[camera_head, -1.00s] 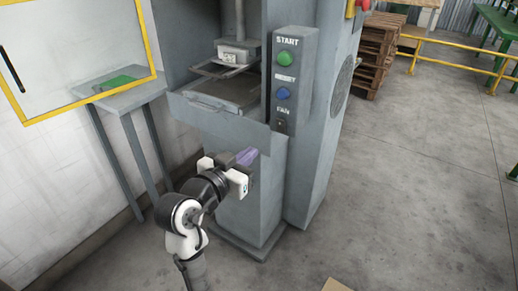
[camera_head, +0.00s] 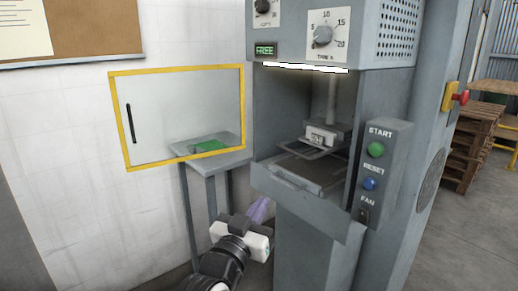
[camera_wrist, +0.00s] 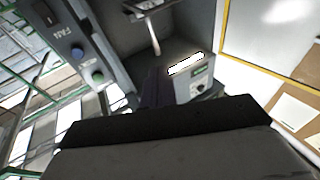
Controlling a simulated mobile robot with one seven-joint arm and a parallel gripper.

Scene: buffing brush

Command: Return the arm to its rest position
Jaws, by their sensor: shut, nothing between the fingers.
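My gripper (camera_head: 260,209) is at the lower middle of the head view, in front of the grey machine and below its opening. Its purple fingers are shut with nothing between them. My arm reaches up from the bottom edge, with only its wrist end in view. In the wrist view the dark fingers (camera_wrist: 155,88) point toward the machine, which appears turned over. Nothing is seen touching the fingers.
The grey machine (camera_head: 312,240) has a tray (camera_head: 313,172) under a press head, with START (camera_head: 376,149) and RESET (camera_head: 370,184) buttons at right. A yellow-framed clear panel (camera_head: 176,68) stands before a small side table (camera_head: 232,161) with a green item (camera_head: 210,146). Pallets (camera_head: 478,140) stand far right.

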